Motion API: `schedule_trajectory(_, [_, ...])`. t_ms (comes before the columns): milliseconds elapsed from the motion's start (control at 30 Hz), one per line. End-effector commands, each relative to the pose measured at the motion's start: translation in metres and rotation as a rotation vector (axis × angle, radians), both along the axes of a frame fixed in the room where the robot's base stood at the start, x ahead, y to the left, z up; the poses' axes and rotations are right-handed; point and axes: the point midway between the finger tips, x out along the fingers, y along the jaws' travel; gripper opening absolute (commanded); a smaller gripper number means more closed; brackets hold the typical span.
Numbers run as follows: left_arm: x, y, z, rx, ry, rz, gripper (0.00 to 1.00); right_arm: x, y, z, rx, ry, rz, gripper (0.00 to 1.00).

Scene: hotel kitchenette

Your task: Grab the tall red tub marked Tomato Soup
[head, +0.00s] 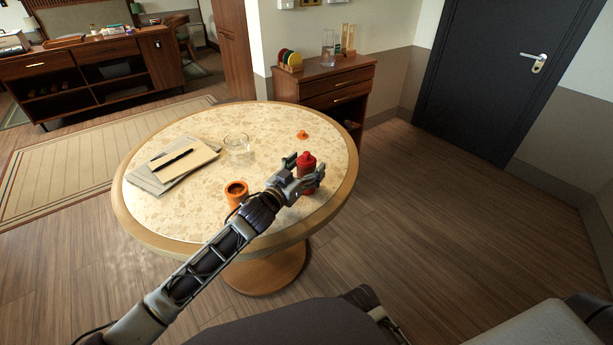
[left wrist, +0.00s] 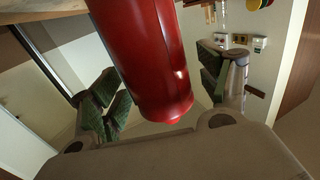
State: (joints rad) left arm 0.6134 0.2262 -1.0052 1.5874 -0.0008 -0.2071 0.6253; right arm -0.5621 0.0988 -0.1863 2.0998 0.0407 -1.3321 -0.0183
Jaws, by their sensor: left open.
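The tall red tub (head: 307,161) stands on the round table near its right edge; no label can be read on it. In the left wrist view the red tub (left wrist: 146,55) fills the middle, between the two green-padded fingers. My left gripper (head: 301,172) is open around the tub, with one finger on each side. In the left wrist view a gap shows between the tub and each finger of the gripper (left wrist: 160,92). My right gripper is not in view.
A wooden cabinet (head: 330,84) stands behind.

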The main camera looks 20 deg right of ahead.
Motion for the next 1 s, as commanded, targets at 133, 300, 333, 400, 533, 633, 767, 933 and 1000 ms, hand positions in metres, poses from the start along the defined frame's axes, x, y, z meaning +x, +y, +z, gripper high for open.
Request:
schedule_trajectory(133, [-0.0001, 0.0001, -0.0001, 0.000, 0.000, 0.000, 0.76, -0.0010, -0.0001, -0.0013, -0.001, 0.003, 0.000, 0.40])
schedule_trajectory(300, [-0.0001, 0.0002, -0.0001, 0.000, 0.000, 0.000, 0.62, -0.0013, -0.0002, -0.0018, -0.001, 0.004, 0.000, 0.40])
schedule_trajectory(333, [-0.0001, 0.0002, -0.0001, 0.000, 0.000, 0.000, 0.58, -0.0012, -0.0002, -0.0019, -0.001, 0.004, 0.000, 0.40])
schedule_trajectory(400, [-0.0001, 0.0002, -0.0001, 0.000, 0.000, 0.000, 0.49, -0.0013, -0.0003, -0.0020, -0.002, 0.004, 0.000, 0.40])
schedule_trajectory(533, [-0.0001, 0.0002, -0.0001, 0.000, 0.000, 0.000, 0.33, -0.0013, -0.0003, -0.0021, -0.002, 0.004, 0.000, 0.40])
schedule_trajectory(633, [-0.0001, 0.0002, -0.0001, 0.000, 0.000, 0.000, 0.20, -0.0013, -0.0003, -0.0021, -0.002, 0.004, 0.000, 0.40])
schedule_trajectory(767, [-0.0002, -0.0001, 0.0011, -0.002, -0.001, -0.001, 0.17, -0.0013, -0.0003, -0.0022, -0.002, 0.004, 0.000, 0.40])
schedule_trajectory(933, [-0.0001, 0.0000, 0.0023, -0.002, -0.001, -0.001, 0.17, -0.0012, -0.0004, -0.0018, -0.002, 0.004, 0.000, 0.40])
schedule_trajectory(1000, [-0.0001, -0.0001, 0.0047, -0.002, -0.001, -0.001, 0.17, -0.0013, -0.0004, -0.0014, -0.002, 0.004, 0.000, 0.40])
